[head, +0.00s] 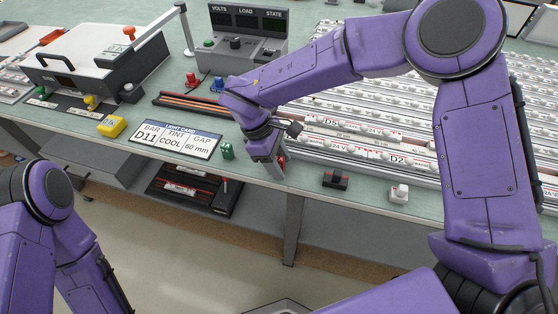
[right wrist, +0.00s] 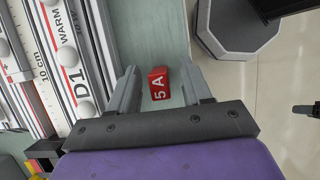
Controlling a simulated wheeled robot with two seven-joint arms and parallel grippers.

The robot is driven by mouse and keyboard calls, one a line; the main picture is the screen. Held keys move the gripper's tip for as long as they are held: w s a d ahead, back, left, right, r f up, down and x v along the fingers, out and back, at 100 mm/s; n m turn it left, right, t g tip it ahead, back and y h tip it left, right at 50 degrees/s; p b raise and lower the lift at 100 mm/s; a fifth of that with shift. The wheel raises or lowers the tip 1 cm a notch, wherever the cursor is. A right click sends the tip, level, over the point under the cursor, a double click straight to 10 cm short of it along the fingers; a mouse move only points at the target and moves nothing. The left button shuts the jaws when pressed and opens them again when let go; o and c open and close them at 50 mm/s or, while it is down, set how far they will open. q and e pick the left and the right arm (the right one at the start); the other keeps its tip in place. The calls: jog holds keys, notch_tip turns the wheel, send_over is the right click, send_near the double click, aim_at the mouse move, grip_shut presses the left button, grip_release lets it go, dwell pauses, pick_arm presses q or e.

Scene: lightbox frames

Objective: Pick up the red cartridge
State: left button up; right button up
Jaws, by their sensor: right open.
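The red cartridge (right wrist: 159,84), a small block marked "5 A", lies on the pale green bench top. In the right wrist view it sits between the two fingers of my right gripper (right wrist: 158,76), with a gap visible on both sides. The right gripper is open. In the head view this gripper (head: 267,158) points down near the bench's front edge, and only a bit of the red cartridge (head: 282,162) shows beside its fingers. My left arm is at the lower left of the head view; its gripper is out of frame.
A green block (head: 227,151) stands left of the right gripper; a black one (head: 335,179) and a white one (head: 399,193) lie to its right. Light bars (head: 345,148) fill the bench behind. A meter box (head: 245,40) stands farther back.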

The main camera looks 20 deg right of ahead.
grip_shut()
jog(key=shift+w+r, duration=0.1)
jog(key=shift+r, duration=0.45)
jog(key=w+a+r+b, duration=0.2)
jog(key=w+a+r, duration=0.2)
jog(key=a+r, duration=0.8)
jog(key=shift+w+a, duration=0.2)
jog(key=shift+a, duration=0.45)
